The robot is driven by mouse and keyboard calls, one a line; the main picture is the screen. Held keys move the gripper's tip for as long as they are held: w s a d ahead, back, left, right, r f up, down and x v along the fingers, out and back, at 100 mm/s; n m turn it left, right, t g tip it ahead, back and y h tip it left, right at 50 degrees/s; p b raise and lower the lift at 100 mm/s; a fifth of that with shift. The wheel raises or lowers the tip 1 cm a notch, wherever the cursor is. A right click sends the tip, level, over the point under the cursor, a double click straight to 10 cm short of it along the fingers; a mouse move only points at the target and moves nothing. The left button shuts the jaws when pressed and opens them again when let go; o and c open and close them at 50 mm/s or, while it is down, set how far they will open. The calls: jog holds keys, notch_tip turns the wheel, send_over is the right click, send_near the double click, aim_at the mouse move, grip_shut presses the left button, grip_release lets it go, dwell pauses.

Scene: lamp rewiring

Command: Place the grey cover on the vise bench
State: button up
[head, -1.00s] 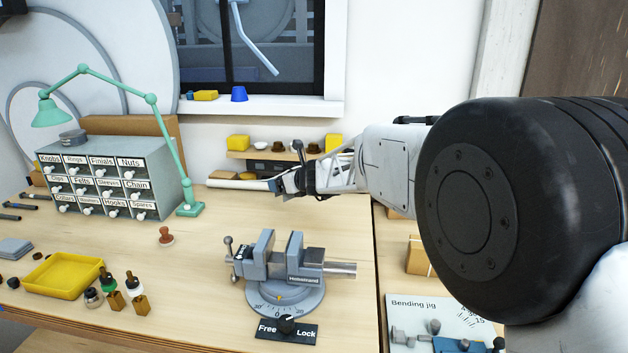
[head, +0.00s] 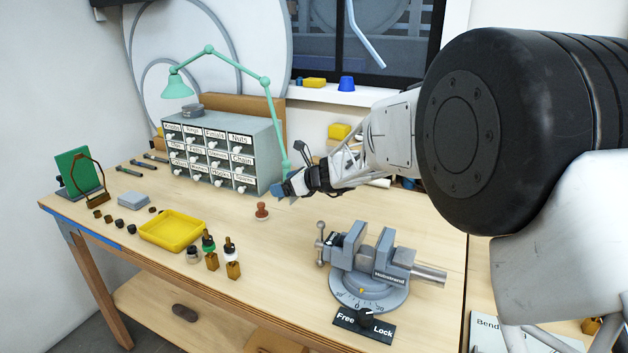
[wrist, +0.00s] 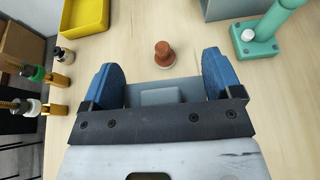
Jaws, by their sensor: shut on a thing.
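My gripper (head: 284,191) has blue fingertips and is above the bench, in front of the green lamp's base in the head view. In the wrist view (wrist: 162,82) its fingers are shut on a flat grey piece with a raised square, which looks like the grey cover (wrist: 160,95). The fingers hide its sides; in the head view it is hard to make out. The vise bench (head: 275,285) is the pale wooden table below, with the grey vise (head: 370,265) at its right part.
The drawer cabinet (head: 268,150) and green lamp (head: 207,49) stand behind. A red-brown stamp-like knob (wrist: 162,52) is just ahead. A yellow tray (head: 172,230), small bottles (head: 232,262) and a grey pad (head: 134,199) lie to the left. Bench between knob and vise is clear.

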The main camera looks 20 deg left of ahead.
jog(key=s+a+f+n+g+h, duration=0.1)
jog(key=s+a+n+g, duration=0.4)
jog(key=s+a, duration=0.7)
jog(key=shift+s+a+f+g, duration=0.3)
jog(key=shift+s+f, duration=0.25)
jog(key=shift+f, duration=0.1)
jog(key=shift+f, duration=0.15)
jog(key=shift+f, duration=3.2)
jog(key=shift+f, duration=0.6)
jog(key=o, duration=0.8)
jog(key=shift+w+d, duration=0.1)
jog(key=shift+v, duration=3.8)
